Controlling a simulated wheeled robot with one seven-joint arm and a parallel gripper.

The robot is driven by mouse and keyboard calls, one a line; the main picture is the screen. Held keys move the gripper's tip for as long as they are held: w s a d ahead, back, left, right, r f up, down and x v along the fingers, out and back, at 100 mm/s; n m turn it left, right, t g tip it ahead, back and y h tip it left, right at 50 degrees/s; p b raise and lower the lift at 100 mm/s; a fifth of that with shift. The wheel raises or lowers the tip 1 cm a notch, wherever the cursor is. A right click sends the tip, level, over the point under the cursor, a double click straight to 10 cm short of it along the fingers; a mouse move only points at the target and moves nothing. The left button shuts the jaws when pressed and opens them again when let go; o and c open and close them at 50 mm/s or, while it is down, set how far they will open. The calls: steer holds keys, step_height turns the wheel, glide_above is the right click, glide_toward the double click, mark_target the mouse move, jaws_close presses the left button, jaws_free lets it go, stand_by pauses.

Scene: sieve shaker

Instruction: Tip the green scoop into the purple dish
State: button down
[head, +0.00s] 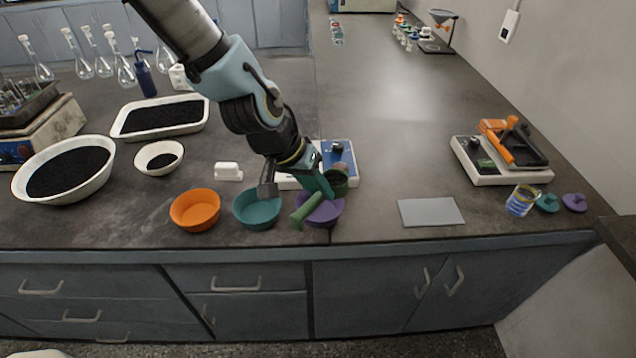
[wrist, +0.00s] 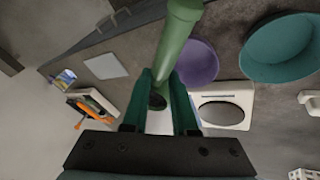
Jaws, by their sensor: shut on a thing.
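The green scoop (head: 303,213) is held in my gripper (head: 320,188), its handle slanting down toward the front left and its cup to the right, above the purple dish. In the wrist view the scoop's green handle (wrist: 177,38) runs up between the two fingers (wrist: 165,82). The cup looks dark inside; how much it holds I cannot tell. The purple dish (head: 334,215) stands on the bench below the scoop, partly covered by it. The purple dish also shows in the wrist view (wrist: 200,62), right of the handle. Its inside is mostly hidden in the head view.
A teal dish (head: 257,222) and an orange dish (head: 194,223) stand left of the purple dish. A blue-and-white device (head: 341,150) is just behind the scoop. A grey plate (head: 431,212) lies to the right. Bare bench lies behind the plate.

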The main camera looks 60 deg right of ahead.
step_height(320, 180, down, 2)
steer(key=shift+w+f+n+g, duration=0.15)
steer(key=shift+n+g, duration=0.15)
steer(key=shift+g, duration=0.8)
steer(key=shift+w+d+g, duration=0.1)
steer(key=shift+g, duration=0.6)
steer(key=g, duration=0.1)
steer(key=n+g+b, duration=0.1)
steer(key=g+b, duration=0.1)
steer(key=g, duration=0.1)
steer(key=shift+w+f+h, duration=0.25)
steer(key=shift+f+h, duration=0.05)
steer(key=g+b, duration=0.1)
steer(key=n+g+b, duration=0.1)
steer(key=b, duration=0.1)
steer(key=shift+w+f+g, duration=0.15)
steer(key=shift+w+g, duration=0.05)
steer(key=shift+g, duration=0.1)
steer(key=g+b, duration=0.1)
steer(key=n+g+h+b, duration=0.1)
steer(key=b, duration=0.1)
steer(key=g+b, duration=0.1)
steer(key=shift+w+f+g, duration=0.3)
steer(key=shift+w+f, duration=0.05)
steer(key=shift+w+n+g+h+b, duration=0.1)
steer(key=shift+n+g+h+b, duration=0.35)
steer(key=shift+b, duration=0.3)
steer(key=shift+r, duration=0.1)
steer(key=shift+g+b, duration=0.3)
steer(key=shift+g, duration=0.05)
